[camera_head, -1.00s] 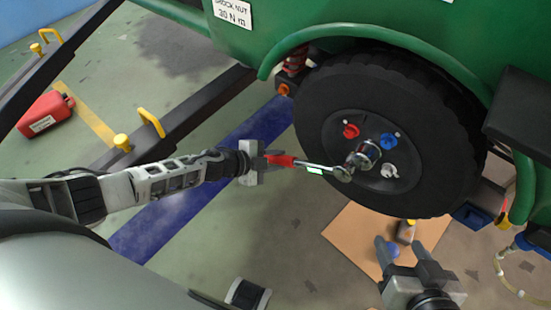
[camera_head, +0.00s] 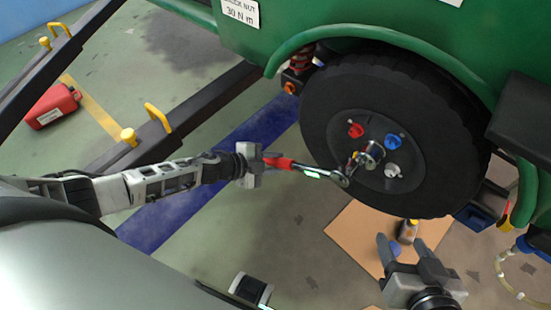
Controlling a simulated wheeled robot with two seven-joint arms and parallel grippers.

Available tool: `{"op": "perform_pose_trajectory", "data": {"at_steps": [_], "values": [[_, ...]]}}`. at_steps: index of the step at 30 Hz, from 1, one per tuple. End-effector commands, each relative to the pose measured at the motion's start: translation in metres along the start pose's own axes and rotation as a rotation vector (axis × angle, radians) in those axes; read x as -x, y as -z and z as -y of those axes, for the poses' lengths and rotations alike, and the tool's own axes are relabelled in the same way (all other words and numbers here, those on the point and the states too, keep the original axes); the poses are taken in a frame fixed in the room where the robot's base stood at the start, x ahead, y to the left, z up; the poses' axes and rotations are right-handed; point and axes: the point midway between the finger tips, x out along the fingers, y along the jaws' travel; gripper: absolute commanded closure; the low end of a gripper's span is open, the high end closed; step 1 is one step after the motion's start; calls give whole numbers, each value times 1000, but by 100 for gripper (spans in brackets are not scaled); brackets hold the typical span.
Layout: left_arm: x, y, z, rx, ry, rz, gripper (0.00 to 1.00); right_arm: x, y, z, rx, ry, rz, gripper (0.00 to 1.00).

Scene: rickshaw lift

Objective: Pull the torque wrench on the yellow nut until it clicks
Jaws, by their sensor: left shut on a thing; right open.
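The torque wrench has a red handle (camera_head: 280,163) and a metal shaft with a lit green display. It slopes down to the right, to its round head (camera_head: 340,178) in front of the wheel hub. My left gripper (camera_head: 257,163) is shut on the handle's left end. A shiny metal cylinder (camera_head: 372,153) stands at the hub, with a small yellow patch (camera_head: 355,155) beside it. I cannot tell the wrench head's exact seating on the yellow nut. My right gripper (camera_head: 402,254) is open and empty, below the wheel (camera_head: 440,150).
Red (camera_head: 355,130), blue (camera_head: 393,142) and white (camera_head: 392,171) nuts surround the hub. A green body with a fender (camera_head: 330,40) overhangs the wheel. A brown mat (camera_head: 345,232) and a small bottle (camera_head: 407,231) lie below.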

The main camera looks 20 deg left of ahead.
Motion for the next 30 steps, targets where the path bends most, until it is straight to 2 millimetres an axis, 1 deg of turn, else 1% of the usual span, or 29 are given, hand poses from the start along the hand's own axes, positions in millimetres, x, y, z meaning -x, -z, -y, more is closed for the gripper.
{"op": "perform_pose_trajectory", "data": {"at_steps": [20,30], "values": [[13,2,-8,1,2,-4,100,3,5,0,1,-2,-1,43],[34,3,-23,2,0,-4,100,6,11,0,3,-2,-1,43]]}}
